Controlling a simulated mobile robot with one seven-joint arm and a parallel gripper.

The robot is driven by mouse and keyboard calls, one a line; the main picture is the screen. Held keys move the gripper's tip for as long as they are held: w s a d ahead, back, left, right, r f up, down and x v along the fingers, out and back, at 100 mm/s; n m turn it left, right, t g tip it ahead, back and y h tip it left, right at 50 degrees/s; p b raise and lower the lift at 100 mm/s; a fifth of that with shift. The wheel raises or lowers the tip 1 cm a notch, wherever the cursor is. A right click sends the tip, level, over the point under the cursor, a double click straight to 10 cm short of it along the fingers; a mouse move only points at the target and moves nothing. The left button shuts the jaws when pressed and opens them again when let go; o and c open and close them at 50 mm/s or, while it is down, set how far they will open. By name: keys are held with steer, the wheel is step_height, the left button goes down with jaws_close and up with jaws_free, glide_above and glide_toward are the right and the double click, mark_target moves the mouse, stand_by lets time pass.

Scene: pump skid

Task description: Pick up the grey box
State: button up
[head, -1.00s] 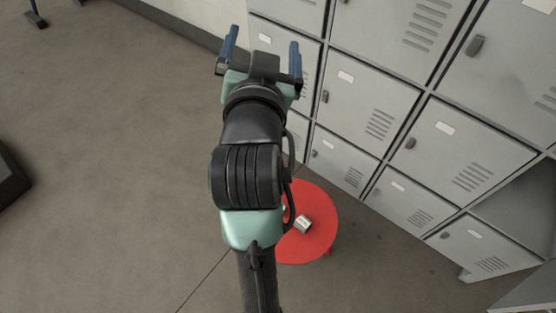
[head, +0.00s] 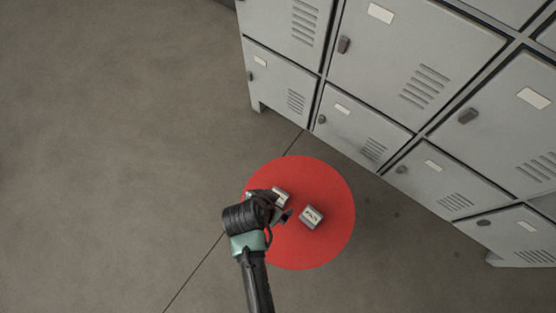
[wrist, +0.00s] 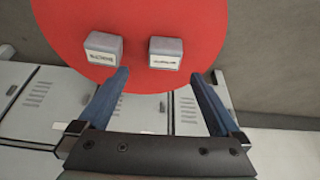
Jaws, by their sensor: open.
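Two small grey boxes with pale labels sit apart on the round red table. In the head view one box (head: 311,216) is right of my gripper (head: 284,213), and the other box (head: 280,196) is just beyond it, partly covered by it. In the wrist view the left box (wrist: 102,48) is near the left fingertip and the right box (wrist: 166,53) lies ahead between the blue fingers. My gripper (wrist: 161,78) is open and empty, above the table. I cannot tell which box the task names.
The red table top (head: 330,185) is otherwise bare. Grey lockers (head: 362,125) stand behind and to the right of it, close to its far edge. The floor (head: 120,150) on the left is clear.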

mark_target(280, 199)
steer(key=b+x, duration=0.1)
steer(key=x, duration=0.2)
steer(key=shift+w+f, duration=0.15)
steer(key=shift+f, duration=0.05)
steer(key=b+x, duration=0.2)
steer(key=x, duration=0.1)
steer(key=b+x, duration=0.1)
steer(key=x, duration=0.1)
steer(key=shift+w+a, duration=0.2)
steer(key=shift+w, duration=0.1)
steer(key=shift+c, duration=0.3)
steer(key=c, duration=1.4)
